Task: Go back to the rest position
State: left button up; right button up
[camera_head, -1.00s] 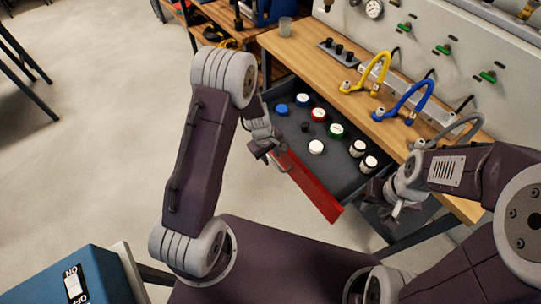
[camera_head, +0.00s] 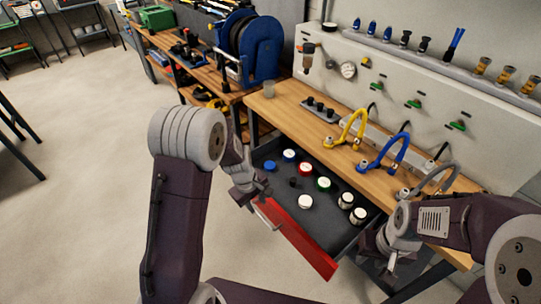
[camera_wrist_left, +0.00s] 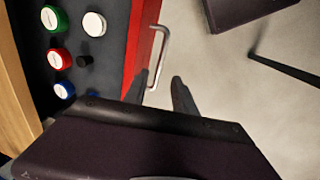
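My left gripper (camera_head: 262,205) is beside the red front (camera_head: 298,242) of the open drawer (camera_head: 338,225). In the left wrist view its two fingers (camera_wrist_left: 160,80) are spread apart, with the drawer's metal handle (camera_wrist_left: 162,55) close to the tips; whether they touch it I cannot tell. Nothing is held between them. My right gripper (camera_head: 386,268) hangs low in front of the bench, right of the drawer. Its fingers are small and partly hidden, so their opening is unclear.
The drawer holds several round jars with white, red, green and blue lids. The wooden bench (camera_head: 290,118) carries a yellow hose (camera_head: 352,130) and a blue hose (camera_head: 390,152). A blue reel (camera_head: 250,48) stands behind left.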

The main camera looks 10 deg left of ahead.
pick_arm(q)
notch_tip(320, 180, up, 7)
jog(key=s+m+t, duration=0.1)
jog(key=s+a+m+g+y, duration=0.1)
jog(key=s+m, duration=0.8)
jog(key=s, duration=0.4)
jog(key=shift+a+g, duration=0.3)
jog(key=shift+a, duration=0.05)
